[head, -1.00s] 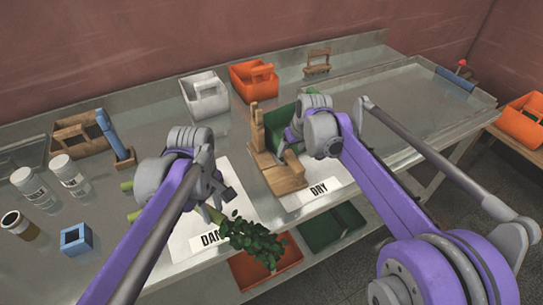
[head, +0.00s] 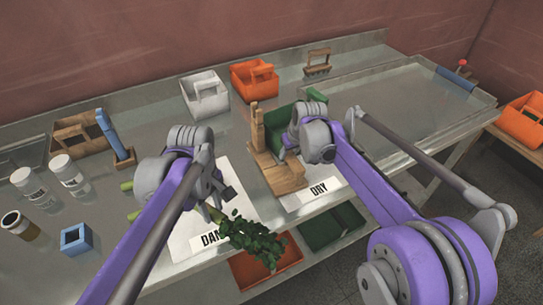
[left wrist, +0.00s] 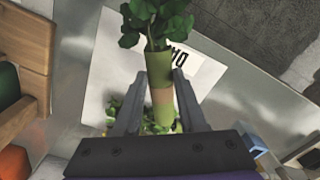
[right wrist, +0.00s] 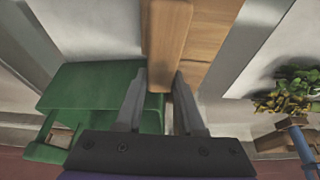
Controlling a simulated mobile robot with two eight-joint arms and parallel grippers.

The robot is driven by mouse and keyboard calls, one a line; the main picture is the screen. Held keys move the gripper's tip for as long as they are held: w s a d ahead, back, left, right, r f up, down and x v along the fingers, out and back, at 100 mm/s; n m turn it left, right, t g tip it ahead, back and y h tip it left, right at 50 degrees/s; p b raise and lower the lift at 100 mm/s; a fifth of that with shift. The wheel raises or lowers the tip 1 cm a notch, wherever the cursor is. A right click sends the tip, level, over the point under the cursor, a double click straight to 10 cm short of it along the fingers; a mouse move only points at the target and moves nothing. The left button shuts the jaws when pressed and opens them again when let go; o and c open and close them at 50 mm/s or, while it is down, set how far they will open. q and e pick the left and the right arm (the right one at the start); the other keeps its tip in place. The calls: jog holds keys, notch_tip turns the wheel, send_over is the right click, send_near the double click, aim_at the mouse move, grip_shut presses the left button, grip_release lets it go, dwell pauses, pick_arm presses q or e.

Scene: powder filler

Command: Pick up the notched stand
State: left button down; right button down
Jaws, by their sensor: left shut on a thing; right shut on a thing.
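The notched stand (head: 285,178) is a brown wooden piece with a flat base and an upright post, beside the DRY sheet in the head view. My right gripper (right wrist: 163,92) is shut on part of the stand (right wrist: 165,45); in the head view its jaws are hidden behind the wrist. The stand appears at table height; I cannot tell whether it is clear of the surface. The leaves (head: 252,240) hang over the second sheet near the table's front edge.
A green crate (right wrist: 85,95) stands close beside the stand. White (head: 205,98) and orange (head: 252,84) caddies stand at the back. Jars (head: 70,176), a blue square block (head: 77,240) and a wooden caddy (head: 70,146) are at left. The tabletop at right is clear.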

jog(key=shift+r, duration=0.1)
dwell(0.3)
pick_arm(q)
jog(key=shift+f, duration=0.1)
pick_arm(e)
jog(key=shift+s+d+r, duration=0.2)
jog(key=shift+s+r, duration=0.2)
jog(key=shift+s, duration=0.05)
pick_arm(q)
jog(key=shift+s+f+b, duration=0.2)
jog(key=shift+f+b, duration=0.15)
jog(key=shift+f, duration=0.1)
pick_arm(e)
jog(key=s+d+r, duration=0.4)
jog(key=s+r, duration=0.3)
jog(key=s, duration=0.5)
jog(key=shift+s, duration=0.15)
jog(key=shift+d, duration=0.15)
